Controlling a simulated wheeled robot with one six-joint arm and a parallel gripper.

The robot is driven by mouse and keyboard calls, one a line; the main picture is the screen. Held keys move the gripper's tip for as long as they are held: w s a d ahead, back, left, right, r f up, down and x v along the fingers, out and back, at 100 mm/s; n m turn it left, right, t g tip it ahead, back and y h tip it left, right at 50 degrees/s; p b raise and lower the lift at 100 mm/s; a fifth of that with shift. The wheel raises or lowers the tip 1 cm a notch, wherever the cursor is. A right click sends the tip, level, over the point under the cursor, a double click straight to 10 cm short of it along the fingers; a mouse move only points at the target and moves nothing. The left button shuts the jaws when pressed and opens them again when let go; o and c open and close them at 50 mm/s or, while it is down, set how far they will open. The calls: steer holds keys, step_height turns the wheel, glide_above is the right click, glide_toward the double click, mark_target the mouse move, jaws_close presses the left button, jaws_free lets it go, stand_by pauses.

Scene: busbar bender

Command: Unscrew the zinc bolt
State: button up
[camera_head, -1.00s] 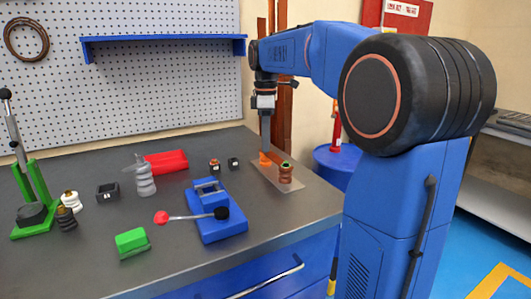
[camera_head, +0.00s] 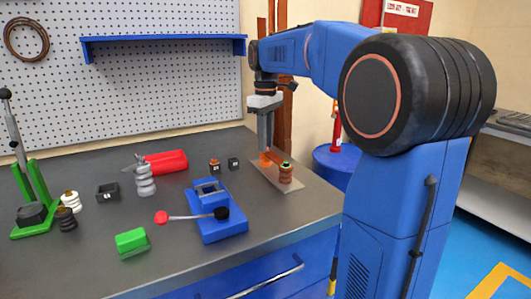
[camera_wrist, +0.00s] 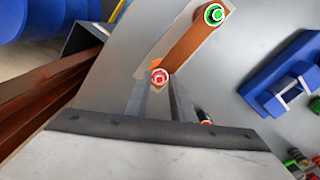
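In the wrist view a copper bar (camera_wrist: 193,42) lies on a pale plate, with a green-ringed bolt (camera_wrist: 215,14) at its far end. A pale grey bolt head with a red ring (camera_wrist: 160,77), the likely zinc bolt, is at the near end. My gripper (camera_wrist: 159,84) points down over it, its two fingertips closed against its sides. In the head view my gripper (camera_head: 265,150) stands over the bar's orange end; the fingers hide the bolt there. A brown ribbed insulator (camera_head: 286,174) with a green top stands at the bar's other end.
A blue bender (camera_head: 218,220) with a red-knobbed lever stands left of the plate (camera_head: 291,183). The front middle is clear.

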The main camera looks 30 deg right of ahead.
steer(key=shift+m, duration=0.9)
steer(key=shift+m, duration=0.6)
jaws_close()
